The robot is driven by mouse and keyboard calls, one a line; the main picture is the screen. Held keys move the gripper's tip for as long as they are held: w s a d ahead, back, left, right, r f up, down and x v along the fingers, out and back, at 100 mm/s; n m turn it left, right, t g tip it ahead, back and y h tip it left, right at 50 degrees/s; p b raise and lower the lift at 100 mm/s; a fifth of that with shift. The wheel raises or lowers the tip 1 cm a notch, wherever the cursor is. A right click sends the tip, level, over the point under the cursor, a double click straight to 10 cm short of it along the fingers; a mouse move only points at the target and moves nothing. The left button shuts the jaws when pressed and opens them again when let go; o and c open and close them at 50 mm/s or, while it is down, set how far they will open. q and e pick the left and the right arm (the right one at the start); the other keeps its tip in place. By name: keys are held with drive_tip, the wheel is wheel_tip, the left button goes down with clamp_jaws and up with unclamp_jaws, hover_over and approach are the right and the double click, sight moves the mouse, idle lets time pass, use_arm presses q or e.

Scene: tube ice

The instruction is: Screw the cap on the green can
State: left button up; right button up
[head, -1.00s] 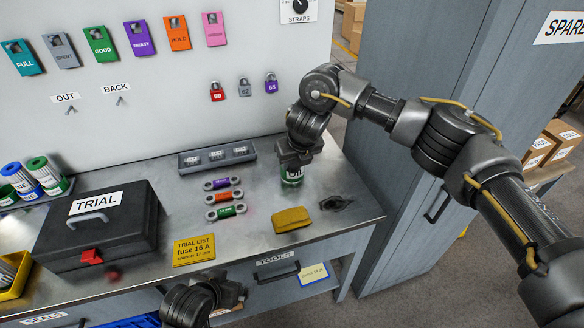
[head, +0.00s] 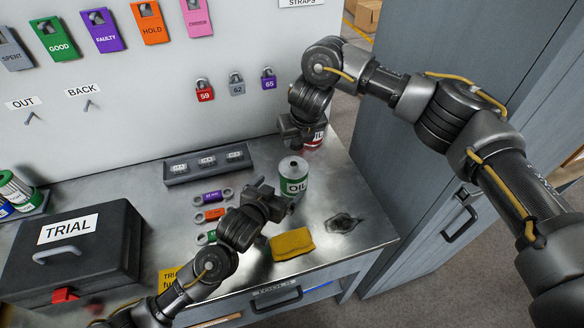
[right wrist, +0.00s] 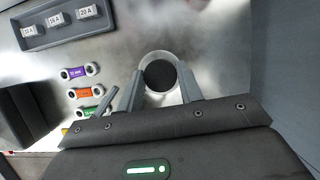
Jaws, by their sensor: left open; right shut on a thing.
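The green can (head: 294,187) stands upright on the metal bench in the head view. Its pale top shows a small dark opening. My right gripper (head: 298,140) is above and just behind it in the picture. In the right wrist view my right gripper (right wrist: 162,82) is shut on a dark round thing, which looks like the cap (right wrist: 159,75). A pale ring, probably the can's top, shows around the cap. The cap is hidden by the hand in the head view. My left gripper (head: 275,200) is open and low at the can's left side; contact is unclear.
Left are a fuse tray (head: 180,180), several coloured tools (head: 212,214) and a black TRIAL case (head: 110,260). Padlocks hang behind.

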sight(293, 174)
drive_tip(key=shift+r, duration=0.1)
drive_tip(key=shift+s+a+r, duration=0.2)
drive_tip(key=shift+s+r, duration=0.1)
drive_tip(key=shift+s, duration=0.3)
drive_tip(key=shift+s+a+r, duration=0.15)
drive_tip(key=shift+s+r, duration=0.1)
drive_tip(key=shift+s, duration=0.3)
use_arm(q)
drive_tip(key=shift+x, duration=1.25)
use_arm(e)
drive_tip(key=shift+w+f, duration=0.45)
drive_tip(key=shift+w, duration=0.2)
use_arm(q)
drive_tip(key=x, duration=0.7)
use_arm(e)
drive_tip(key=shift+s+r, duration=0.2)
drive_tip(key=shift+s, duration=0.05)
use_arm(q)
drive_tip(key=shift+w+d+f, duration=0.2)
drive_tip(key=shift+w, duration=0.15)
use_arm(e)
drive_tip(key=shift+w+f, duration=0.1)
use_arm(q)
drive_tip(key=shift+w+d, duration=0.1)
use_arm(e)
drive_tip(key=shift+d, duration=0.1)
use_arm(q)
drive_tip(key=shift+r, duration=0.1)
